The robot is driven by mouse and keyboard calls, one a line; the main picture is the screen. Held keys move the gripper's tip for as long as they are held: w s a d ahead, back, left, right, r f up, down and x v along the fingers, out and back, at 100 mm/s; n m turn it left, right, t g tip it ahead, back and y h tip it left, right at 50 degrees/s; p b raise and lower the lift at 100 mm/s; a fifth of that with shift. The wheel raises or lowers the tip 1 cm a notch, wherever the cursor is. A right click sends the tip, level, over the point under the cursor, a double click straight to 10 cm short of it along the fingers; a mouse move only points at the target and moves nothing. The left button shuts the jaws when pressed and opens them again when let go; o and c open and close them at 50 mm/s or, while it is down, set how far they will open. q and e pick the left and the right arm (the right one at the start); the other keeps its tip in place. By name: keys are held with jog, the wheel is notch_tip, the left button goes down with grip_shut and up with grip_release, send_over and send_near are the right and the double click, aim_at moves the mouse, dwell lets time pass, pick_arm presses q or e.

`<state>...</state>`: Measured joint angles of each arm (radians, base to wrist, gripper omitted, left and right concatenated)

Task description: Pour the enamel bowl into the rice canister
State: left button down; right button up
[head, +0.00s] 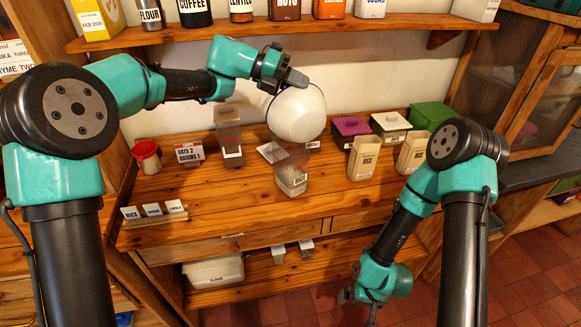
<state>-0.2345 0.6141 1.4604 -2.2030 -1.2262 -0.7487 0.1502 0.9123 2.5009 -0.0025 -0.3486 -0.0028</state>
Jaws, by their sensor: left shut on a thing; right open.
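The white enamel bowl (297,114) hangs in the air above the counter, tilted, its thin dark rim showing at the upper right. My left gripper (284,82) is shut on the bowl's upper edge. What is inside the bowl is hidden. The rice canister (291,181), clear and labelled RICE, stands on the counter below the bowl and apart from it. I cannot tell how full it is. My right gripper (357,291) is open and empty, low in front of the counter, away from both.
Two tan RICE packets (364,160) (413,154) stand right of the canister. A jar shelf (330,25) runs above. The front middle counter is clear.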

pick_arm(q)
jog(key=shift+w, duration=0.1)
jog(key=shift+w+a+n+g+h, duration=0.15)
jog(key=shift+w+a+n+h, duration=0.1)
jog(key=shift+w, duration=0.15)
jog(key=shift+w+a+n+g+h, duration=0.15)
jog(key=shift+w+n, duration=0.1)
jog(key=shift+w, duration=0.15)
jog(key=shift+w+a+n+g+h, duration=0.15)
jog(key=shift+w+a+n, duration=0.05)
jog(key=shift+w, duration=0.25)
jog(key=shift+w+a+n+g+h, duration=0.15)
jog(key=shift+w+n, duration=0.05)
jog(key=shift+w, duration=0.2)
jog(key=shift+w, duration=0.1)
jog(key=shift+w+a+f+n+g+h, duration=0.15)
jog(key=shift+w+a+n+h, duration=0.1)
jog(key=shift+w, duration=0.15)
jog(key=shift+w+a+f+n+g+h, duration=0.15)
jog(key=shift+w+n, duration=0.1)
jog(key=shift+w, duration=0.15)
jog(key=shift+w, duration=0.15)
jog(key=shift+w+a+f+n+h, duration=0.1)
jog(key=shift+w+a+n+h, duration=0.15)
jog(key=shift+w, duration=0.2)
dwell(1.4)
